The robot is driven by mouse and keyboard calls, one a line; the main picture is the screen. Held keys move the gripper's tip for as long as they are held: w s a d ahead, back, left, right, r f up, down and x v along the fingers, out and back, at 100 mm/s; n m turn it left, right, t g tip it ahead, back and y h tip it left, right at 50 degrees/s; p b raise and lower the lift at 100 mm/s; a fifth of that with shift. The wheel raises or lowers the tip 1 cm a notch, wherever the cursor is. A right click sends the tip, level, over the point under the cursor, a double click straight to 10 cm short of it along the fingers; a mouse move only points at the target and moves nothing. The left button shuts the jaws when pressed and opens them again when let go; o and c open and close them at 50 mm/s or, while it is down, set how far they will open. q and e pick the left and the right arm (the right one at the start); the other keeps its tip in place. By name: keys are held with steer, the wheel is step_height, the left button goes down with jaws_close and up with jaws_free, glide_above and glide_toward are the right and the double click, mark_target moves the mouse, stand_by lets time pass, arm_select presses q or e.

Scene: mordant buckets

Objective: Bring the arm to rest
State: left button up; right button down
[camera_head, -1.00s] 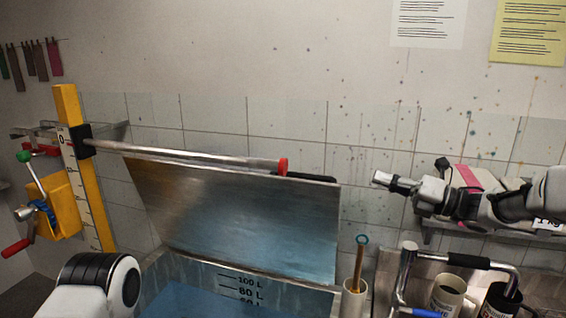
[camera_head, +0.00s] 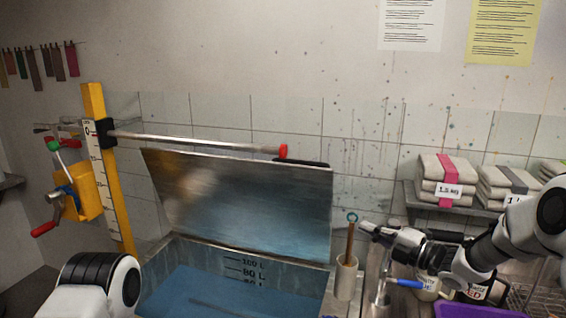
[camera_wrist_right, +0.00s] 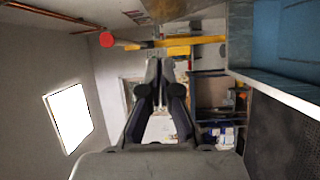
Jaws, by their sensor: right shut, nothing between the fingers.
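My right gripper (camera_head: 368,228) is shut and empty in the head view. It points left, close beside the wooden stick with a teal ring (camera_head: 351,238) that stands in a pale cup (camera_head: 345,279). I cannot tell whether the fingertips touch the stick. In the right wrist view the two dark fingers of this gripper (camera_wrist_right: 160,66) meet at their tips with nothing between them. Of my left arm only a rounded black and white link shows at the lower left of the head view; its gripper is out of sight.
A vat of blue liquid (camera_head: 184,291) has its metal lid (camera_head: 240,205) raised. A red-tipped bar (camera_head: 200,142) runs from a yellow post (camera_head: 121,220). Folded cloth stacks (camera_head: 432,172) lie on the right shelf.

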steer(key=s+f+m+g+h, duration=0.25)
steer(key=s+f+m, duration=0.4)
steer(key=f, duration=0.35)
steer(key=s+f+m+g+h, duration=0.1)
steer(key=s+f+m+h, duration=0.45)
steer(key=f, duration=0.55)
steer(key=s+f+m+g+h, duration=0.1)
steer(key=s+f+m+g, duration=0.1)
steer(key=s+f+m, duration=0.55)
steer(key=s+d+f+m+g+h, duration=0.1)
steer(key=s+d+f+m+g, duration=0.15)
steer(key=s, duration=0.65)
steer(key=s+d+f+m+g+h, duration=0.1)
steer(key=s+f+m+g+h, duration=0.15)
steer(key=s, duration=0.75)
steer(key=s+d+f+m+g+h, duration=0.1)
steer(key=s+f+m+g, duration=0.2)
steer(key=s, duration=0.6)
arm_select(q)
step_height(320, 180, down, 15)
steer(key=b, duration=1.5)
steer(key=shift+s, duration=0.25)
arm_select(e)
step_height(320, 180, down, 16)
steer(key=shift+w+n+t, duration=0.35)
steer(key=shift+w+t, duration=0.05)
steer(key=shift+t, duration=0.05)
steer(key=shift+y, duration=0.25)
